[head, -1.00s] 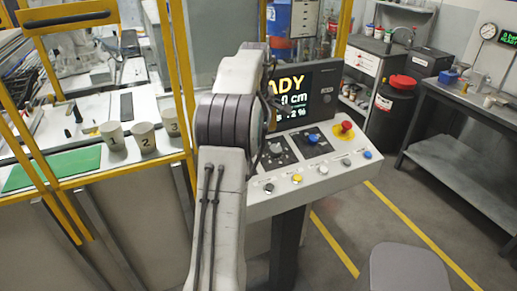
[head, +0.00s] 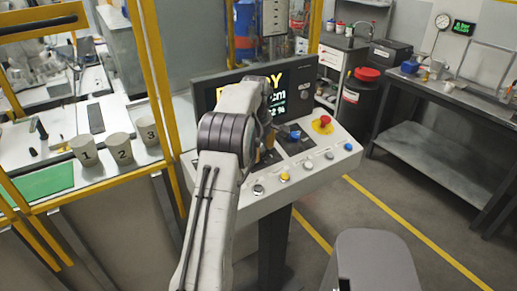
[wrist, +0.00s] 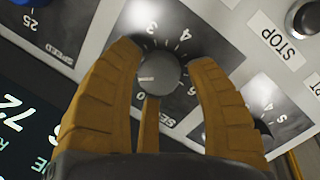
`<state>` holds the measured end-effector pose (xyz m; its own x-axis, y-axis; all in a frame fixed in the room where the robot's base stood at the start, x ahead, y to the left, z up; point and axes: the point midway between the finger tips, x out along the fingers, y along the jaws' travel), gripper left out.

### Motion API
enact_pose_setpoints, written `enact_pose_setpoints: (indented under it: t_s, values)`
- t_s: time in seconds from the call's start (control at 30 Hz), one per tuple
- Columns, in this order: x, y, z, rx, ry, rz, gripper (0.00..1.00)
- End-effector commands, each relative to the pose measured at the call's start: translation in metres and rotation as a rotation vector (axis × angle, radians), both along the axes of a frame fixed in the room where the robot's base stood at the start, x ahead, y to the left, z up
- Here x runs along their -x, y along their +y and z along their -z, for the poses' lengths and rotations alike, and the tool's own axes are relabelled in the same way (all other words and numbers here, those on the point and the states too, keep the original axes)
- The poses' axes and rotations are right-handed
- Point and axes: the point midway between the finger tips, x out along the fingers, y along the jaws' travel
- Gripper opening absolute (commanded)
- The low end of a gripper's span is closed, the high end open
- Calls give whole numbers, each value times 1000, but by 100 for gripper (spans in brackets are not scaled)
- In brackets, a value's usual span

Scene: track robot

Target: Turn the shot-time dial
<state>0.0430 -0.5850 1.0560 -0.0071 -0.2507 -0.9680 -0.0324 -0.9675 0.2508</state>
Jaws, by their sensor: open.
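In the wrist view a round grey dial (wrist: 158,73) sits on a dark plate with upside-down numbers and a partly covered label starting "SE". It looks like the shot-time dial, with a white pointer mark on its knob. My gripper (wrist: 164,56) is open, with its orange-brown fingers on both sides of the dial and a third finger below it in the picture. I cannot tell whether any finger touches the knob. In the head view my arm covers most of the gripper and the dial; a bit of orange finger shows over the panel.
The console (head: 245,202) carries a blue knob (head: 295,134), a red emergency button (head: 325,120) and a row of front buttons. A STOP button (wrist: 305,18) and another dial (wrist: 264,129) lie near my gripper. The screen (head: 290,88) stands behind. Numbered cups (head: 120,149) stand left.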

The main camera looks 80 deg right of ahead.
Motion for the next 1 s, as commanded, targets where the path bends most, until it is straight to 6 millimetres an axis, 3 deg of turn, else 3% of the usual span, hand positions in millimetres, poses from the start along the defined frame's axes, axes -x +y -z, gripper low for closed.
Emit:
enact_pose_setpoints:
  t_s: [0.43, 1.0]
  values:
    - [0, -1, 6, 0, 0, 0, 53]
    - [0, -1, 6, -2, 0, -1, 6]
